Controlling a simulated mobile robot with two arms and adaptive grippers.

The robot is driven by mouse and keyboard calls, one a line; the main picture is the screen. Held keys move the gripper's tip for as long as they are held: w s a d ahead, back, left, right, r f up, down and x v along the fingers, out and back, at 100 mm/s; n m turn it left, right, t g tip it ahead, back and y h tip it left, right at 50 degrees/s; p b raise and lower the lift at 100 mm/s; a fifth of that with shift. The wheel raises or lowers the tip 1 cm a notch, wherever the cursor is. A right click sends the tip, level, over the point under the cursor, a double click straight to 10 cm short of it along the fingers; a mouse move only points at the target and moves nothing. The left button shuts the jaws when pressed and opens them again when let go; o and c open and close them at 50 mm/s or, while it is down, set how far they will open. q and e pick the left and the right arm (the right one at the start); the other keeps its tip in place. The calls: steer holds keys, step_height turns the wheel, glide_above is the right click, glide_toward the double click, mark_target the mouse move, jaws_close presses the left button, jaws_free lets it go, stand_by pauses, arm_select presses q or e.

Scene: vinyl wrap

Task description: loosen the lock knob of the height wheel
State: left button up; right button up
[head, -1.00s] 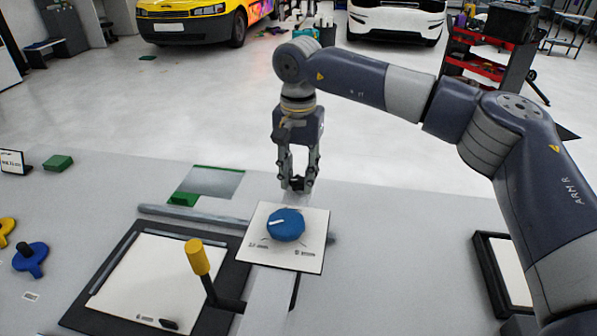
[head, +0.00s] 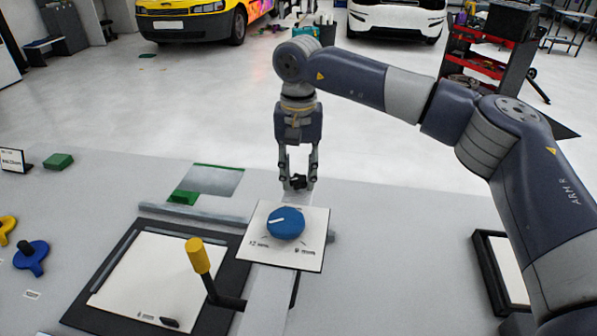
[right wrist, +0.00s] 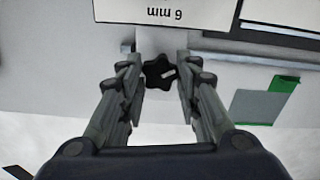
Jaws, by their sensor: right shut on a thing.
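The lock knob is a small black star-shaped knob (head: 298,181) behind the white dial plate (head: 258,257). It also shows in the right wrist view (right wrist: 158,72), with a pale mark on its face. My right gripper (head: 298,183) points down and is shut on the knob, one finger on each side. A blue round wheel (head: 286,223) with a white pointer line sits on the dial plate, just in front of the gripper; I take it for the height wheel. My left gripper is not in view.
A yellow-topped lever (head: 198,256) stands by a black-framed white board (head: 157,277) at front left. Blue (head: 30,258) and yellow knobs lie at far left. A green block (head: 58,161) and a grey-green sheet (head: 212,180) lie further back. A black-framed tray (head: 505,265) is at right.

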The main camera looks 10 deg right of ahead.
mark_target(299, 178)
steer(key=o, duration=1.1)
steer(key=shift+r, duration=0.1)
step_height(299, 178, up, 12)
steer(key=shift+f, duration=0.1)
